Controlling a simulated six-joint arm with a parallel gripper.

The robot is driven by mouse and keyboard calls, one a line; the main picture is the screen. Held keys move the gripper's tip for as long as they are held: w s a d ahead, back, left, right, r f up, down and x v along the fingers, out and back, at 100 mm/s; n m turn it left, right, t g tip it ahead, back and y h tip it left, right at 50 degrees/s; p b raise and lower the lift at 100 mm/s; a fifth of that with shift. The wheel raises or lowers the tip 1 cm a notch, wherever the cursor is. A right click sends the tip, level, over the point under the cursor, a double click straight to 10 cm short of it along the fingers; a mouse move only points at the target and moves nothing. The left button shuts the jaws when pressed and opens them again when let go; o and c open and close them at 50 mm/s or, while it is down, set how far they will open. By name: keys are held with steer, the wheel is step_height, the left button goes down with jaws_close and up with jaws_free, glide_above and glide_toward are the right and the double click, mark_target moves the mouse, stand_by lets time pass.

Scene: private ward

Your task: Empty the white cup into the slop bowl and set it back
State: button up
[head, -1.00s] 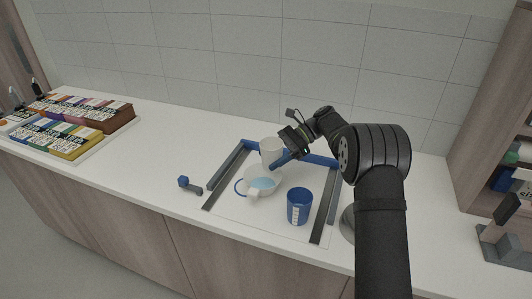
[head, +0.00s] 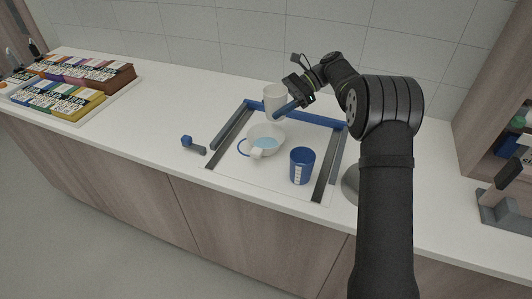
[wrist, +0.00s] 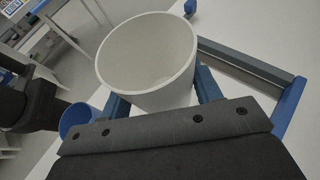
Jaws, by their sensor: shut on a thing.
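The white cup (head: 275,98) is held by my gripper (head: 286,107) and looks about upright, raised just behind the slop bowl. In the wrist view the cup (wrist: 147,60) stands between my blue fingers (wrist: 160,98). I see its pale inner wall and part of its floor, and make out no liquid there. The slop bowl, which I take to be the white bowl (head: 277,134) with pale blue liquid, sits on the counter in front of the cup. A white handle-like piece and a blue ring show at its left front.
A blue mug (head: 302,166) with a white scale stands right of the bowl. Blue and grey rails (head: 231,127) frame this area. A small blue-and-grey part (head: 192,145) lies left of them. Boxes (head: 75,88) stand far left. The counter between is clear.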

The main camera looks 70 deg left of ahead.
steer(key=shift+g, duration=0.4)
steer(key=shift+w+d+y, duration=0.1)
steer(key=shift+w+y, duration=0.15)
steer(key=shift+y, duration=0.05)
steer(key=w+d+f+m+t+y, duration=0.45)
steer(key=w+d+m+y, duration=0.25)
steer(key=w+m+y, duration=0.25)
steer(key=shift+h, duration=0.35)
steer(key=shift+w+a+f, duration=0.15)
steer(key=shift+f, duration=1.2)
steer(key=shift+w+a+f, duration=0.1)
steer(key=shift+f, duration=1.25)
steer(key=shift+f+n, duration=0.25)
steer(key=shift+f, duration=0.4)
